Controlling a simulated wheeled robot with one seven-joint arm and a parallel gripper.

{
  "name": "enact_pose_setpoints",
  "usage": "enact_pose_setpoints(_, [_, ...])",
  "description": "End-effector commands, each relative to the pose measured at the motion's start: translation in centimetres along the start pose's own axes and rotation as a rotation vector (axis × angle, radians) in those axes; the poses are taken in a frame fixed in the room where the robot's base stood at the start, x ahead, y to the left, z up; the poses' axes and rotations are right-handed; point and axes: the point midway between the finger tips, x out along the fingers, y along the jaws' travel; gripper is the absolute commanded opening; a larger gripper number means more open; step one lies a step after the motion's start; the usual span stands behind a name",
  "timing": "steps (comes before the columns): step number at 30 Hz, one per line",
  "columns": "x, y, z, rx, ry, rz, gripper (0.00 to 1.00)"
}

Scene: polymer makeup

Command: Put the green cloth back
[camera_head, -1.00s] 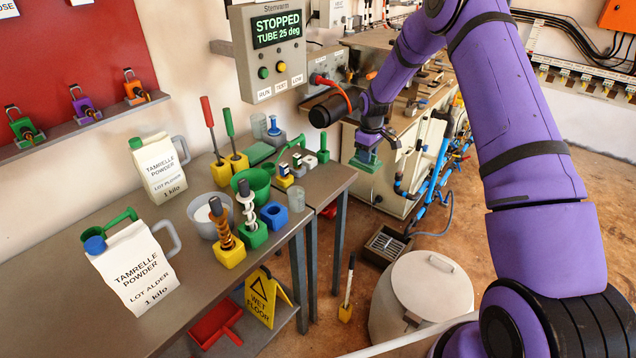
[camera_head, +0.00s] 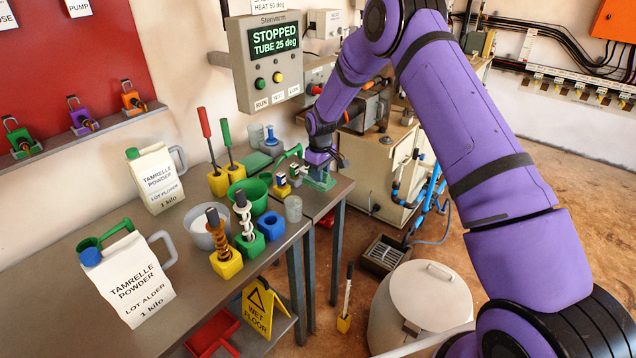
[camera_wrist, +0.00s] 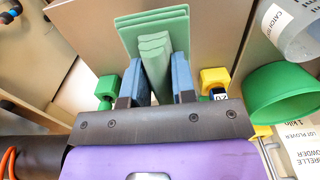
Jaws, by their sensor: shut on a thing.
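My gripper (camera_head: 318,165) is shut on the green cloth (camera_head: 321,182), low over the right end of the bench. In the wrist view, the cloth (camera_wrist: 154,62) is pinched between the two blue fingers of my gripper (camera_wrist: 156,88), with flat folded layers spreading beyond them. I cannot tell whether the cloth touches the bench top. A second flat green piece (camera_head: 252,163) lies farther back on the bench, by the grey holder.
A yellow block (camera_wrist: 215,77) and a green block (camera_wrist: 106,87) stand close on either side of my fingers. The bench (camera_head: 335,192) ends just right of the cloth.

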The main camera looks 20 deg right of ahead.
Motion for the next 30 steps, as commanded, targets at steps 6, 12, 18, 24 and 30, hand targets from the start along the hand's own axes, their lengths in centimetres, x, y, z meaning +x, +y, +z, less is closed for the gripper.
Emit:
enact_pose_setpoints(6, [2.5, -0.6, -0.5, 0.0, -0.002, -0.001, 0.0])
enact_pose_setpoints(12, [3.6, -0.6, -0.5, -0.001, 0.002, 0.0, 0.0])
enact_pose_setpoints(18, [3.7, -0.6, -0.5, -0.001, 0.001, 0.0, 0.0])
enact_pose_setpoints(24, [3.8, -0.6, -0.5, -0.001, 0.001, 0.0, 0.5])
enact_pose_setpoints(30, [3.8, -0.6, -0.5, -0.001, 0.001, 0.0, 0.5])
